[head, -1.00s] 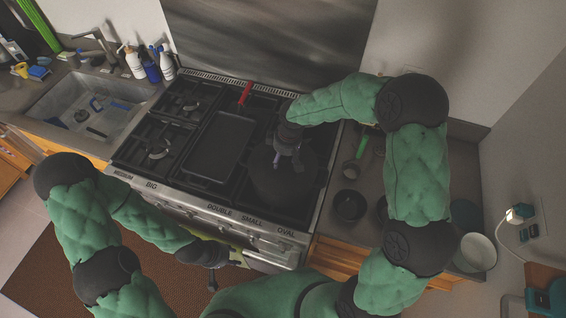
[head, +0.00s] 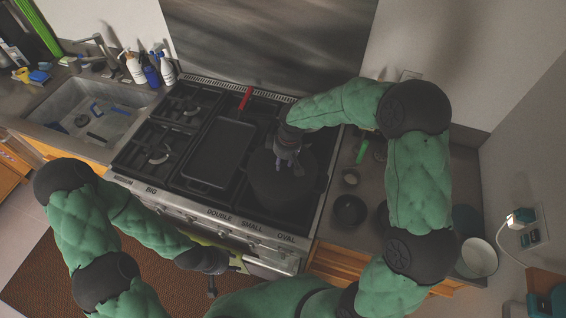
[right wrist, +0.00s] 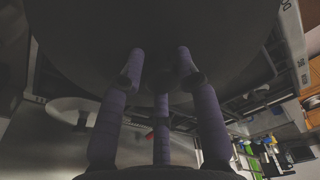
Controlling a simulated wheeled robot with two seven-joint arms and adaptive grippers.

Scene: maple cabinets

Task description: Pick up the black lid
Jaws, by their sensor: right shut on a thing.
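The black lid (head: 275,190) is a dark round shape at the right side of the stove in the head view. In the right wrist view, a large dark disc (right wrist: 150,25) fills the top of the picture. My right gripper (head: 286,162) reaches down onto the lid near its middle. Its purple fingers (right wrist: 160,68) are shut against the disc; the part gripped is hard to make out. I cannot tell whether the lid rests on something or is raised. My left gripper (head: 212,285) hangs low in front of the stove, away from the lid; its fingers are too small to read.
A black rectangular pan (head: 219,152) with a red handle lies on the stove (head: 150,188) left of the lid. Dark bowls (head: 349,210) stand on the right counter. A sink (head: 60,100) and bottles (head: 135,66) are at the left.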

